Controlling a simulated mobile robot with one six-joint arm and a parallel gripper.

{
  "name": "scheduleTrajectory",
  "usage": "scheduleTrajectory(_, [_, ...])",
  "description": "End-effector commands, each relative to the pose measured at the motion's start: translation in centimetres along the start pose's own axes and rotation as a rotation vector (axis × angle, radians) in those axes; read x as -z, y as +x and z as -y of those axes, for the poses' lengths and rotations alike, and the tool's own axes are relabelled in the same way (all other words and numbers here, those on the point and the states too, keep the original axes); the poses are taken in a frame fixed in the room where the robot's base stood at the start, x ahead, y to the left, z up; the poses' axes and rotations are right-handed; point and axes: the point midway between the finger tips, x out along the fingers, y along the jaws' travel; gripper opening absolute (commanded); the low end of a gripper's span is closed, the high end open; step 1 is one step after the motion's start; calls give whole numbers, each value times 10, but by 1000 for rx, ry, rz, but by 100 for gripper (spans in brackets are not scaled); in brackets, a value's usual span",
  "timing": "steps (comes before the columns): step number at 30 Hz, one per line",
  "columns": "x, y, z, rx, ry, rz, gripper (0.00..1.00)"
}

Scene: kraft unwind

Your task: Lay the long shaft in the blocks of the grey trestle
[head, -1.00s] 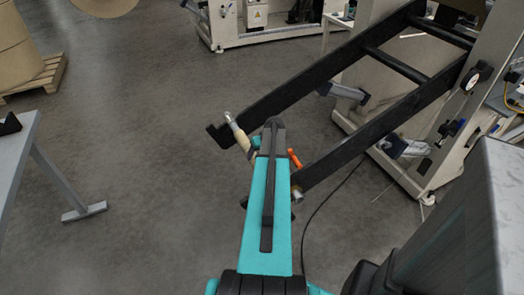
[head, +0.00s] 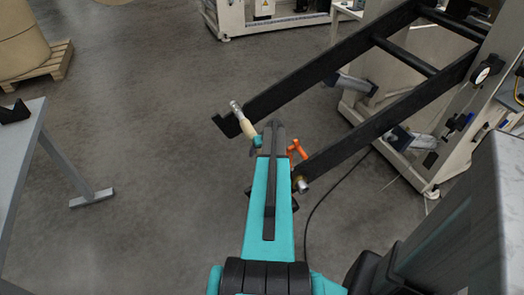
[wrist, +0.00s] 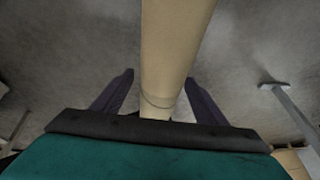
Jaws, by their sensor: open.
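The long shaft shows a silver end (head: 236,108) and a tan sleeve (head: 247,127) left of my arm in the head view. Its other end (head: 300,184) shows right of my arm, by a black beam tip. My arm hides its middle. Whether it rests on the beams I cannot tell. In the wrist view a tan cylinder (wrist: 172,45) runs between the two fingers of my gripper (wrist: 160,82), with a gap on each side. My gripper is open around it, not clamped. The grey trestle (head: 25,150) stands at the left edge, with one black V-shaped block (head: 14,112) visible on top.
Two black beams (head: 330,70) slope up to a beige machine (head: 480,110) at the right. An orange lever (head: 297,149) sits close beside my arm. A large kraft roll (head: 22,42) on a pallet (head: 48,68) stands far left. Floor between trestle and beams is clear.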

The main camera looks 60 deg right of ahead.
Motion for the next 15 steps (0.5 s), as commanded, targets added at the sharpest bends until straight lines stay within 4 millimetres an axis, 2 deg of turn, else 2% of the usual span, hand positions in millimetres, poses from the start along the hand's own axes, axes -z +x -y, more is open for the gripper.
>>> scheduleTrajectory(2, [0, 0, 0, 0, 0, 0, 66])
scheduleTrajectory(12, [0, 0, 0, -1, 0, 0, 11])
scheduleTrajectory(14, [0, 0, 0, -1, 0, 0, 0])
scheduleTrajectory(15, [0, 0, -1, -1, 0, 0, 0])
